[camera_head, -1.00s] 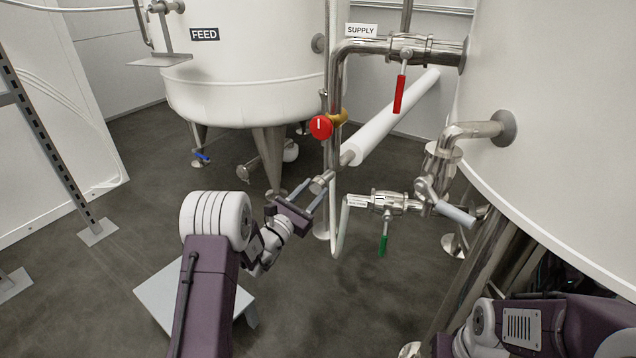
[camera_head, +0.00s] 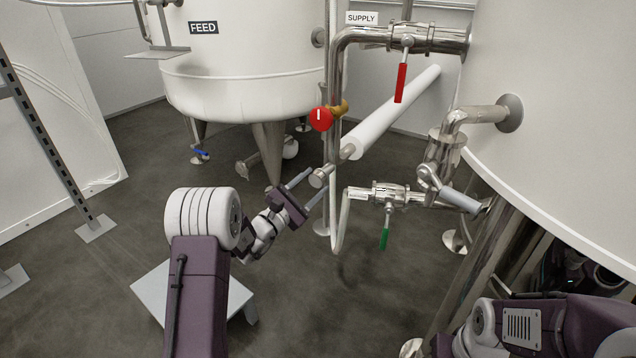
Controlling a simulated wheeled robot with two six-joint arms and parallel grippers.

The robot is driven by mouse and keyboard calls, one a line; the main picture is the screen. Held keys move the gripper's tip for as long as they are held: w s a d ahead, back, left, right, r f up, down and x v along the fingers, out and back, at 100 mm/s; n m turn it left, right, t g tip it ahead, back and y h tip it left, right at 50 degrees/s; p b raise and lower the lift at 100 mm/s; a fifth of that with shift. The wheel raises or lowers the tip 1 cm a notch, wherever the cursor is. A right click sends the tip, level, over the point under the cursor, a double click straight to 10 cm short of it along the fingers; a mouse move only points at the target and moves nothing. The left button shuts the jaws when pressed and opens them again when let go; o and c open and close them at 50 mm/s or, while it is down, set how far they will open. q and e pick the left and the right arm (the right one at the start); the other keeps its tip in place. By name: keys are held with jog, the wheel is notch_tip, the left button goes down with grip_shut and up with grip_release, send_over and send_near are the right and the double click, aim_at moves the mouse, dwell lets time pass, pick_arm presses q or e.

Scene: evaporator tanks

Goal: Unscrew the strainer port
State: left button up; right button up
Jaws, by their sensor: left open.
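My left gripper (camera_head: 313,184) is open just in front of the cap. Its two fingers point up and right at the cap, one fingertip to its upper left and one to its lower right. I cannot tell whether the fingers touch it. My right arm (camera_head: 530,325) shows at the lower right; its gripper is not in view.
A red-handled valve (camera_head: 401,83) and a green-handled valve (camera_head: 384,238) are to the right. The feed tank (camera_head: 245,80) stands behind; a large white tank (camera_head: 570,120) fills the right.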

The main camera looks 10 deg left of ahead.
pick_arm(q)
jog(key=m, duration=0.3)
jog(key=shift+a+r+m+g, duration=0.1)
jog(key=shift+r+m+g, duration=0.05)
jog(key=shift+m+g, duration=0.25)
jog(key=m, duration=0.4)
jog(key=shift+m+g+h, duration=0.3)
jog(key=shift+g+h, duration=0.1)
jog(key=m, duration=0.2)
jog(key=shift+m+g, duration=0.3)
jog(key=m, duration=0.4)
jog(key=shift+r+g+y, duration=0.2)
jog(key=shift+g+y, duration=0.1)
jog(key=shift+y, duration=0.1)
jog(key=m+y, duration=0.1)
jog(key=m, duration=0.4)
jog(key=m+y, duration=0.1)
jog(key=m, duration=0.3)
jog(key=shift+m, duration=0.4)
grip_shut()
jog(key=n, duration=0.3)
jog(key=shift+h, duration=0.3)
jog(key=shift+n, duration=0.7)
